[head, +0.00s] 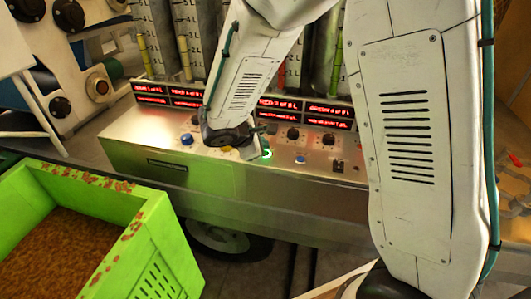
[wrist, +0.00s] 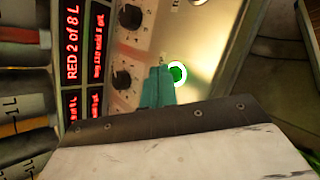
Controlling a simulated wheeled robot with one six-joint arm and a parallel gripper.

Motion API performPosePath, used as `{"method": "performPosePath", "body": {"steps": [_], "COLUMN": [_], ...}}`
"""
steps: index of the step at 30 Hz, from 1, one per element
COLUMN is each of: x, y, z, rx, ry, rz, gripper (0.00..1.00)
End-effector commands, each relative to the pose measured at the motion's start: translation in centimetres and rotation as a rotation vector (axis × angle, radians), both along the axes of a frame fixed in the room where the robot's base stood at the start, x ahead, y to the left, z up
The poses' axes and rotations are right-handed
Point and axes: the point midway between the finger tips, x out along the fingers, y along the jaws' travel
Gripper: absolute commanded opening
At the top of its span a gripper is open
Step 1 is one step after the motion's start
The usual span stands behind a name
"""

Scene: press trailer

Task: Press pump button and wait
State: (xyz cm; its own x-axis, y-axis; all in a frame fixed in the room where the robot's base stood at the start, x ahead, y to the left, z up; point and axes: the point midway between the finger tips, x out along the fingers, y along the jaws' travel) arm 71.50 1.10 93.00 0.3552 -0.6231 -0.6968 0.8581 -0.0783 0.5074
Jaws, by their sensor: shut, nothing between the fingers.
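A metal control panel (head: 130,145) shows in the head view with several knobs and round buttons. One round button glows green inside a pale ring (head: 266,154); it also shows in the wrist view (wrist: 178,73). My gripper (head: 258,149) is low over the panel, right beside this green-lit button. In the wrist view its teal fingers (wrist: 158,82) are shut and empty, with their tips at the button's left edge. I cannot tell whether they touch it. Blue buttons sit to the left (head: 187,139) and right (head: 300,160).
Red-lit displays (head: 330,110) line the panel's back; one (wrist: 73,45) reads "RED 2 of 8 L". Tall graduated cylinders (head: 195,45) stand behind. Black knobs (wrist: 130,17) lie close to my fingers. A green crate (head: 165,240) of brown contents is at the front left.

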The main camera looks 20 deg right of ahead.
Motion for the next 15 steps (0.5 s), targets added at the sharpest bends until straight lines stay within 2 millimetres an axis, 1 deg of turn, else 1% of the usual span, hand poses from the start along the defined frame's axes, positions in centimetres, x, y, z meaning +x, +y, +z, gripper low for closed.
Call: {"method": "performPosePath", "body": {"steps": [10,15], "x": [0.0,0.1], "y": [0.0,0.0], "z": [0.3,1.8], "rx": [0.000,0.001], "ry": [-0.001,-0.004], "rz": [0.001,-0.001], "gripper": [0.00,0.00]}}
